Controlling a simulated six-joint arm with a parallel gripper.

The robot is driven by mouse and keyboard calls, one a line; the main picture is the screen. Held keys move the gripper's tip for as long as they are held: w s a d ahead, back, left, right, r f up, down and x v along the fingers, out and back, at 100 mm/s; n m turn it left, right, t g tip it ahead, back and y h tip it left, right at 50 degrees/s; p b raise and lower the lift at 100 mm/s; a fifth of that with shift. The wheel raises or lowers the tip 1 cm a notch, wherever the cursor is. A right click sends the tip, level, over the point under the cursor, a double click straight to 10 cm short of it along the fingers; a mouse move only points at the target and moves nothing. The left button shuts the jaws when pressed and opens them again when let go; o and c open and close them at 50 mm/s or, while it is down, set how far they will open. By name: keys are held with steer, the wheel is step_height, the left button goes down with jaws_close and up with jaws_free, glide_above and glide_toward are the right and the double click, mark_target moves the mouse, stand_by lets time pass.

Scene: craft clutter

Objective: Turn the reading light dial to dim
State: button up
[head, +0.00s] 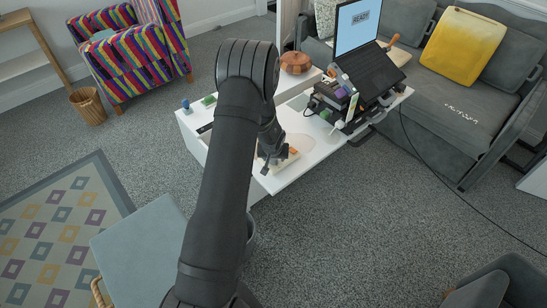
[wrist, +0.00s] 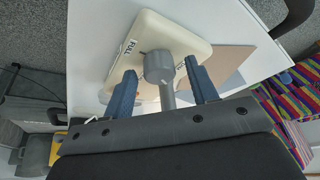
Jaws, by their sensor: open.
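The reading light dial (wrist: 157,66) is a grey round knob with a grey bar on a cream panel (wrist: 185,38) in the wrist view. The panel carries a "FULL" label (wrist: 128,49); I see no dim label. My gripper (wrist: 162,76) is open, with one blue finger on each side of the dial and gaps between. In the head view my gripper (head: 270,160) is over the cream panel (head: 287,161) on the white table; the arm hides part of it, and the dial is not clear there.
A flat tan board (wrist: 222,62) lies beside the panel. The table's front right corner is clear.

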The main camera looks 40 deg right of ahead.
steer(key=shift+c, duration=0.4)
steer(key=c, duration=0.9)
steer(key=shift+n, duration=0.5)
steer(key=shift+d+n+t+y, duration=0.15)
steer(key=shift+n+y, duration=0.4)
steer(key=shift+n, duration=0.65)
steer(key=shift+a+n+t+y, duration=0.1)
steer(key=shift+n+t+y, duration=0.15)
steer(key=shift+n+y, duration=0.65)
steer(key=shift+n+h, duration=0.35)
steer(key=shift+n, duration=0.15)
steer(key=o, duration=1)
